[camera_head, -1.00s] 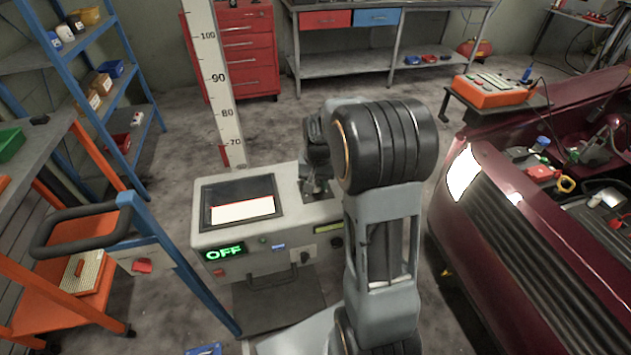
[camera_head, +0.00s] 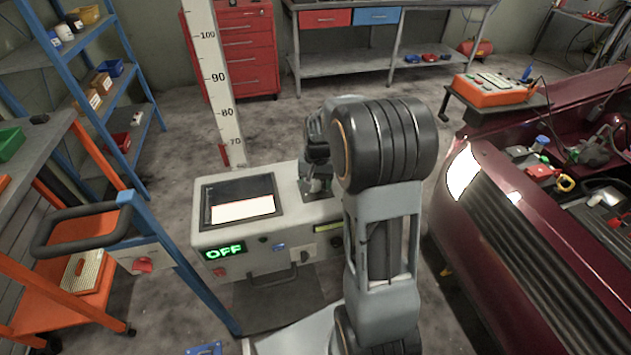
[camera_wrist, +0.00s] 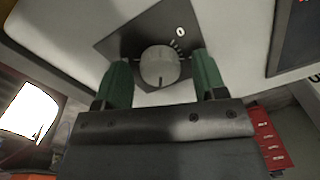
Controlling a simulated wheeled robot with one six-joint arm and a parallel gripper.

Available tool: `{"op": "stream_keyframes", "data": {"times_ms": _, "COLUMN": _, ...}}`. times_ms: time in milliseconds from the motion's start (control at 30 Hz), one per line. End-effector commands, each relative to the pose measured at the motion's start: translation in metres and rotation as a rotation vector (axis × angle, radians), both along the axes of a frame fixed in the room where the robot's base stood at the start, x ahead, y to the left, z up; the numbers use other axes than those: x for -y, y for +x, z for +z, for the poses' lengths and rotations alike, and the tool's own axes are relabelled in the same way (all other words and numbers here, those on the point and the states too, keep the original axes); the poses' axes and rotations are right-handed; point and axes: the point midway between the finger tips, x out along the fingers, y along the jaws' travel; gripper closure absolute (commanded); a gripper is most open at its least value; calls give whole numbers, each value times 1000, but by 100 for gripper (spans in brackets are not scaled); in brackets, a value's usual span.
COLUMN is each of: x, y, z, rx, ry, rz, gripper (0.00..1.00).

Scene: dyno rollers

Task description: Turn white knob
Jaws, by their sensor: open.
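The white knob (camera_wrist: 160,66) is round and pale grey-white. It sits on a dark square plate (camera_wrist: 128,40) with a "0" and tick marks, in the upper middle of the wrist view. A dark line on the knob points toward the bottom of that view. My gripper (camera_wrist: 161,72) is open, with one green finger on each side of the knob. I cannot tell whether either finger touches it. In the head view my gripper (camera_head: 318,180) is over the top right of the pale console (camera_head: 240,238), and the knob is hidden behind it.
The console has a dark screen (camera_head: 221,192) and a lit green "OFF" display (camera_head: 224,253). A dark red car (camera_head: 500,235) with its hood open stands at right. An orange cart (camera_head: 70,285) and blue shelves (camera_head: 105,95) are at left.

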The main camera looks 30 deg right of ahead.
Motion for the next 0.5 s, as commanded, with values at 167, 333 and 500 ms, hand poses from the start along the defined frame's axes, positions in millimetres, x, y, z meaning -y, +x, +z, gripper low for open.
{"op": "stream_keyframes", "data": {"times_ms": 167, "x": 0, "y": 0, "z": 1, "rx": -1, "ry": 1, "rz": 0, "gripper": 35}}
{"op": "stream_keyframes", "data": {"times_ms": 333, "x": 1, "y": 0, "z": 17, "rx": 2, "ry": 0, "rz": 0, "gripper": 35}}
{"op": "stream_keyframes", "data": {"times_ms": 500, "x": 2, "y": 0, "z": 51, "rx": 5, "ry": -2, "rz": 0, "gripper": 35}}
